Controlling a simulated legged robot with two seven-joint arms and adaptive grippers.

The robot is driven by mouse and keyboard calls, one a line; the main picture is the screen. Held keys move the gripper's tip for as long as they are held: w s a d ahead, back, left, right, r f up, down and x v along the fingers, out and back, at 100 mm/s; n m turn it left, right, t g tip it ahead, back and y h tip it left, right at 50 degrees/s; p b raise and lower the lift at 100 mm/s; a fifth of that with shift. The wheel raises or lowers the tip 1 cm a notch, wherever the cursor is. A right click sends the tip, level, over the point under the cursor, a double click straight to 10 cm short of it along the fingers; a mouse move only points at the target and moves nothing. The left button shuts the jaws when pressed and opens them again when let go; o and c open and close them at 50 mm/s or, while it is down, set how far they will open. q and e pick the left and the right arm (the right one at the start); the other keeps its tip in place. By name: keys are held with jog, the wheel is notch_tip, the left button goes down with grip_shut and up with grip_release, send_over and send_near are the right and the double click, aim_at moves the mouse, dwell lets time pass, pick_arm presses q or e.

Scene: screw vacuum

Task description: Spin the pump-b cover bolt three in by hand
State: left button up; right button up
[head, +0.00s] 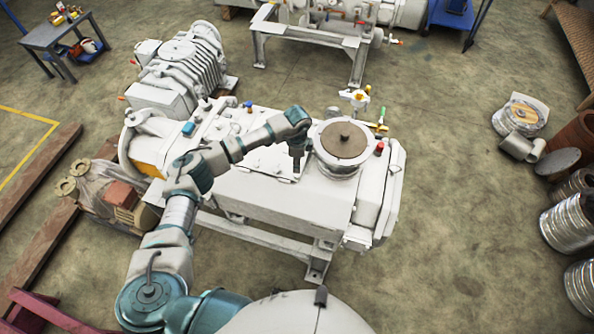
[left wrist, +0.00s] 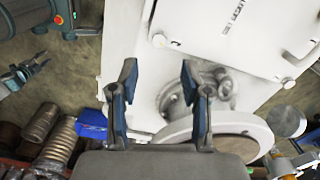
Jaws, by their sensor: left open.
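The white pump (head: 285,195) stands on a frame in the middle of the head view. My left gripper (head: 297,172) points down over its top, just left of the round port. In the left wrist view the left gripper (left wrist: 157,80) is open, with nothing between its fingers. A white cover plate (left wrist: 235,35) with lettering lies beyond the fingers. Bolt heads show at its edge, one at the near left corner (left wrist: 159,40) and one at the right (left wrist: 288,83). I cannot tell which is bolt three. Part of my right arm, seemingly its gripper (left wrist: 36,68), shows at the far left, too small to read.
The round port with a brown disc (head: 342,140) rises close to the right of the left gripper. A red cap (head: 379,148) and yellow-handled fittings (head: 377,126) stand beyond it. Metal drums (head: 567,222) stand at the far right. Open floor (head: 450,230) lies between.

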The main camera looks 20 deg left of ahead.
aim_at(297, 175)
pick_arm(q)
notch_tip(297, 175, down, 6)
jog(key=shift+s+f, duration=0.1)
jog(key=shift+a+f, duration=0.2)
jog(key=shift+f, duration=0.35)
jog(key=shift+d, duration=0.15)
grip_shut()
